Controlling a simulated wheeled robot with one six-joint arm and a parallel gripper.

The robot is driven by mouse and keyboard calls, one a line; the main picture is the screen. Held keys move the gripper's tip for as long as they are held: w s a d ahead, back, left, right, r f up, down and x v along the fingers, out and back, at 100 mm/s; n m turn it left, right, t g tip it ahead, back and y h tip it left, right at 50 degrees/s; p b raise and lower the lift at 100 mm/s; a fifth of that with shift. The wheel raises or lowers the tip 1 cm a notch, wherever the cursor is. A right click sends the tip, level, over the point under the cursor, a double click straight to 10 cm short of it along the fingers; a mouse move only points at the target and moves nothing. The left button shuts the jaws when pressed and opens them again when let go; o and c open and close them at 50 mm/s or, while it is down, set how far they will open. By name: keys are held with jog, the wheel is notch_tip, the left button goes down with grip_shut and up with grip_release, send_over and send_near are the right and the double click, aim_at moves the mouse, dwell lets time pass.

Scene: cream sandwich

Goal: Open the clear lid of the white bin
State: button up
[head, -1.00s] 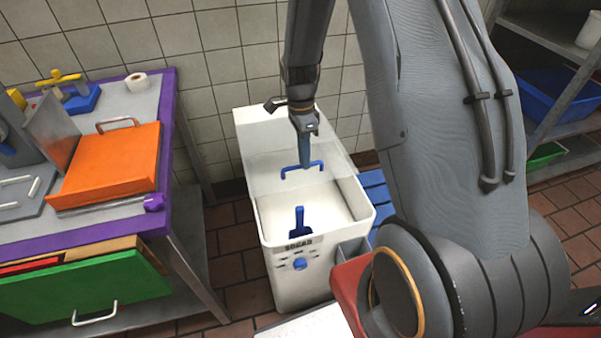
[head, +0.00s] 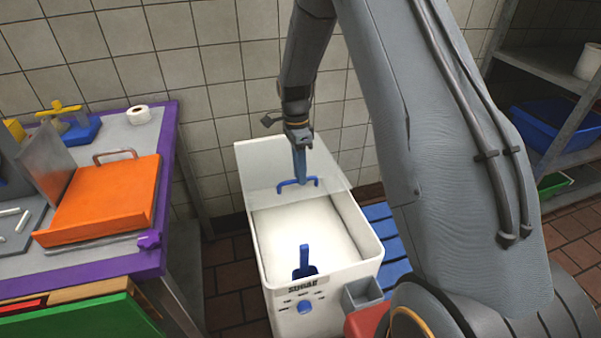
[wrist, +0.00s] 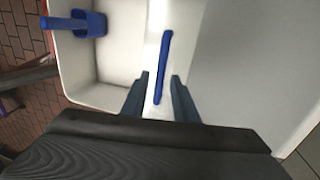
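The white bin (head: 345,276) stands on the floor with white contents and a blue scoop (head: 305,262) inside its front part. Its clear lid (head: 265,187) lies over the back part, leaving the front part uncovered. The blue lid handle (head: 283,184) is near the lid's front edge. My gripper (head: 300,177) reaches down to this handle from above. In the wrist view the handle (wrist: 165,60) runs between the two spread fingers of my gripper (wrist: 163,84), with gaps visible. I cannot tell whether a finger touches it.
A purple-edged table (head: 120,266) with an orange box (head: 103,200) stands left of the bin. A tiled wall is behind. A blue slatted thing (head: 385,232) is right of the bin, and shelves with a blue tub (head: 550,118) stand farther right.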

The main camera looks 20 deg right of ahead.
dwell(0.3)
notch_tip(320, 180, up, 8)
jog(key=w+b, duration=0.1)
jog(key=shift+w+f, duration=0.2)
jog(key=shift+w, duration=0.05)
dwell(0.3)
jog(key=s+r+n+t, duration=0.1)
jog(key=s+n, duration=0.8)
jog(key=s, duration=0.4)
jog(key=s+r+n+t, duration=0.1)
jog(key=s+r+n, duration=0.1)
jog(key=s+n, duration=0.7)
jog(key=s+a, duration=0.1)
jog(key=s, duration=0.4)
jog(key=shift+r, duration=0.3)
